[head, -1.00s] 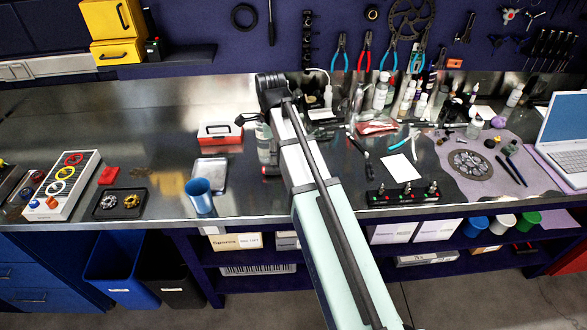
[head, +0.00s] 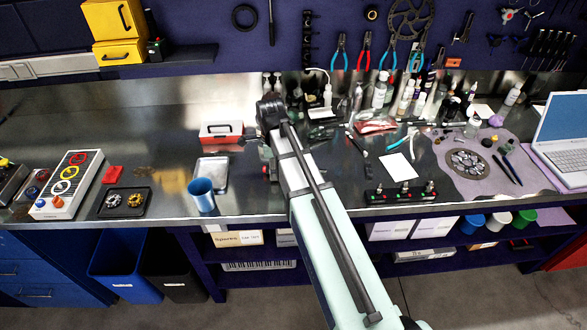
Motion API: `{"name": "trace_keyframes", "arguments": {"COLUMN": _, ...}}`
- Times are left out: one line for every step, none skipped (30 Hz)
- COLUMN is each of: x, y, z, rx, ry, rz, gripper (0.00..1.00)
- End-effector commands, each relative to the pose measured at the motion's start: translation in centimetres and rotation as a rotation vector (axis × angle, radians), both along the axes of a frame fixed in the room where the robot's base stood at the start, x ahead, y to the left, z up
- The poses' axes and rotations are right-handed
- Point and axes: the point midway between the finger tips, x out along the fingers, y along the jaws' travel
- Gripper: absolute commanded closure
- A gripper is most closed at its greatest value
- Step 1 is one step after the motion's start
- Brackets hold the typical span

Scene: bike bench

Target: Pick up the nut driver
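I cannot tell for sure which tool is the nut driver. A slim dark-handled tool (head: 358,144) lies on the bench just right of my arm. Several dark-handled drivers (head: 548,48) hang on the wall panel at the upper right. My arm rises from the bottom right to a dark joint above the bench. My gripper does not show clearly; my own arm covers the area beyond it. A small dark and red shape sits at the arm's left edge, and I cannot tell what it is.
A blue cup (head: 201,194), a metal tray (head: 211,174) and a red-and-white box (head: 221,131) stand left of my arm. Bottles (head: 380,92) crowd the back right. A white sheet (head: 399,167), a switch box (head: 401,194) and a laptop (head: 562,130) are to the right.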

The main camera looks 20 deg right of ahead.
Motion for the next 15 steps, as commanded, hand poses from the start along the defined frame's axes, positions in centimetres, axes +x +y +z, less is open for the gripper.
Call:
{"name": "trace_keyframes", "arguments": {"x": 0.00, "y": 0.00, "z": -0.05, "rx": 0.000, "ry": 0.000, "rz": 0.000, "gripper": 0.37}}
{"name": "trace_keyframes", "arguments": {"x": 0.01, "y": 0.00, "z": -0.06, "rx": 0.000, "ry": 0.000, "rz": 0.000, "gripper": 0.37}}
{"name": "trace_keyframes", "arguments": {"x": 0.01, "y": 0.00, "z": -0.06, "rx": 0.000, "ry": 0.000, "rz": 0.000, "gripper": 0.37}}
{"name": "trace_keyframes", "arguments": {"x": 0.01, "y": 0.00, "z": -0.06, "rx": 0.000, "ry": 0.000, "rz": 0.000, "gripper": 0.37}}
{"name": "trace_keyframes", "arguments": {"x": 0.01, "y": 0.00, "z": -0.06, "rx": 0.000, "ry": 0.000, "rz": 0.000, "gripper": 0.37}}
{"name": "trace_keyframes", "arguments": {"x": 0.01, "y": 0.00, "z": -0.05, "rx": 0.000, "ry": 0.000, "rz": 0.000, "gripper": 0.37}}
{"name": "trace_keyframes", "arguments": {"x": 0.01, "y": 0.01, "z": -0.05, "rx": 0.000, "ry": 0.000, "rz": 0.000, "gripper": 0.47}}
{"name": "trace_keyframes", "arguments": {"x": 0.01, "y": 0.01, "z": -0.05, "rx": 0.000, "ry": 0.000, "rz": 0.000, "gripper": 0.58}}
{"name": "trace_keyframes", "arguments": {"x": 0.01, "y": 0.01, "z": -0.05, "rx": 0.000, "ry": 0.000, "rz": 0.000, "gripper": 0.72}}
{"name": "trace_keyframes", "arguments": {"x": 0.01, "y": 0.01, "z": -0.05, "rx": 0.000, "ry": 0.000, "rz": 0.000, "gripper": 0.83}}
{"name": "trace_keyframes", "arguments": {"x": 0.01, "y": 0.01, "z": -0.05, "rx": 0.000, "ry": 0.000, "rz": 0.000, "gripper": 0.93}}
{"name": "trace_keyframes", "arguments": {"x": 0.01, "y": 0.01, "z": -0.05, "rx": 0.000, "ry": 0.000, "rz": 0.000, "gripper": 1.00}}
{"name": "trace_keyframes", "arguments": {"x": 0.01, "y": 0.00, "z": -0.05, "rx": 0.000, "ry": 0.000, "rz": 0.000, "gripper": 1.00}}
{"name": "trace_keyframes", "arguments": {"x": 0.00, "y": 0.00, "z": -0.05, "rx": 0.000, "ry": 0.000, "rz": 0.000, "gripper": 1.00}}
{"name": "trace_keyframes", "arguments": {"x": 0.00, "y": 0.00, "z": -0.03, "rx": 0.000, "ry": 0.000, "rz": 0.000, "gripper": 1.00}}
